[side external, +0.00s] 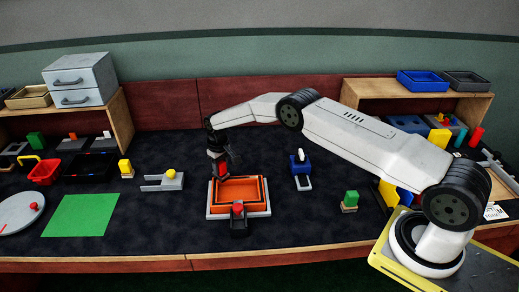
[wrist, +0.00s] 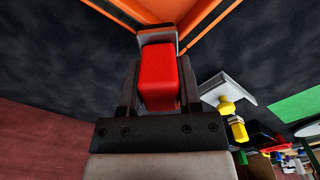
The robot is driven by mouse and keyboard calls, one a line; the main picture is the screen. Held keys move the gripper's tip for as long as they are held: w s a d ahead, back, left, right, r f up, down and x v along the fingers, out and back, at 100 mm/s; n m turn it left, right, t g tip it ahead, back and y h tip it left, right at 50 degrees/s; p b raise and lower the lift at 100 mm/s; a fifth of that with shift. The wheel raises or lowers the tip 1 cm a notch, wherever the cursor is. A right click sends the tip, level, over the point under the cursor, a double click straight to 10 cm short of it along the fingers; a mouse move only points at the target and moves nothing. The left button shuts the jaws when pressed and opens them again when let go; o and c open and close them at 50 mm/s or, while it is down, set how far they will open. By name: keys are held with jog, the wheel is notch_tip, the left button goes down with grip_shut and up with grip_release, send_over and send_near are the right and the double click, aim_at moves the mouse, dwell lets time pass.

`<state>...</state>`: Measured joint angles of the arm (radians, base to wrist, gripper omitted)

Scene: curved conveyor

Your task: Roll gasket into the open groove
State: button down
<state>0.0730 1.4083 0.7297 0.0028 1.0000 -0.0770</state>
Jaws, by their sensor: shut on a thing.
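My gripper (side external: 221,168) is at the left back corner of an orange rectangular frame (side external: 262,192) on a pale base plate. In the wrist view my gripper (wrist: 159,65) is shut on a red block (wrist: 159,82), with a grey part just beyond it. The orange frame (wrist: 146,10) shows at the top of that view, with a dark line along its edges. I cannot tell whether that line is gasket or bare groove. The underside of the held piece and any contact with the frame are hidden.
A small dark fixture with a red top (side external: 238,209) stands at the frame's front edge. A grey bracket with a yellow knob (side external: 170,175) is to the left, a blue-topped piece (side external: 299,167) to the right. A green mat (side external: 80,215) lies at left.

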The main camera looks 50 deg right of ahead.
jog(key=shift+s+d, duration=4.55)
jog(key=shift+s, duration=0.05)
notch_tip(320, 180, up, 8)
